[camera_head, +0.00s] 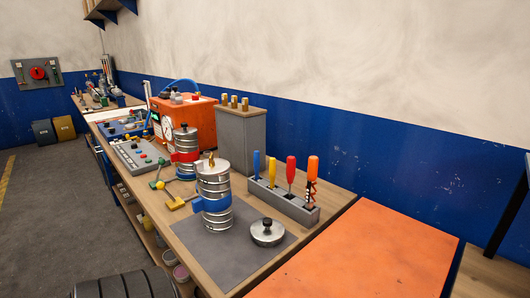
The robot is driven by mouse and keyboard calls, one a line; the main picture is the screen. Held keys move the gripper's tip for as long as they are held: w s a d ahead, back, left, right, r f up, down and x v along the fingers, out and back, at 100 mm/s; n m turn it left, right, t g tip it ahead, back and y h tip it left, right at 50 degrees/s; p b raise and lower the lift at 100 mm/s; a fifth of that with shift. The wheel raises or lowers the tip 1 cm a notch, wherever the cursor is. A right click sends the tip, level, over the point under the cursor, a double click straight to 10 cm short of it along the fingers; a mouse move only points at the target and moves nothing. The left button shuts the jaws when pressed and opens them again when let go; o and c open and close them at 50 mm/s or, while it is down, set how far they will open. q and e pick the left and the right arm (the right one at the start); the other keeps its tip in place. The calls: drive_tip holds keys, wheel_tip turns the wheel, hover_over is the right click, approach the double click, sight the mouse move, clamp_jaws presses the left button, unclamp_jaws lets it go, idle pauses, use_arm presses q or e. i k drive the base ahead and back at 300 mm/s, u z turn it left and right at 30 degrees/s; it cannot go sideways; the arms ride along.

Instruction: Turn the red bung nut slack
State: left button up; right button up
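I cannot single out a red bung nut for certain. A ribbed metal canister with a red band (185,157) and a dark knob on top stands on the wooden bench. In front of it is a larger ribbed metal canister (214,178) with a blue band and a brass-coloured fitting on top. It stands on a grey mat (228,262) and partly hides the red-banded one. A round red part (38,73) is on a grey panel on the far left wall. Neither of my grippers is in view.
A metal lid with a black knob (267,232) lies on the mat. A grey rack (287,203) holds several coloured-handled tools. An orange machine with a dial (187,118), a grey box (241,135) and a button panel (140,157) stand behind. An orange surface (360,255) at right is clear.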

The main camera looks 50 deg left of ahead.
sight(211, 162)
drive_tip(key=z, duration=0.95)
drive_tip(key=k, duration=1.3)
drive_tip(key=u, duration=1.1)
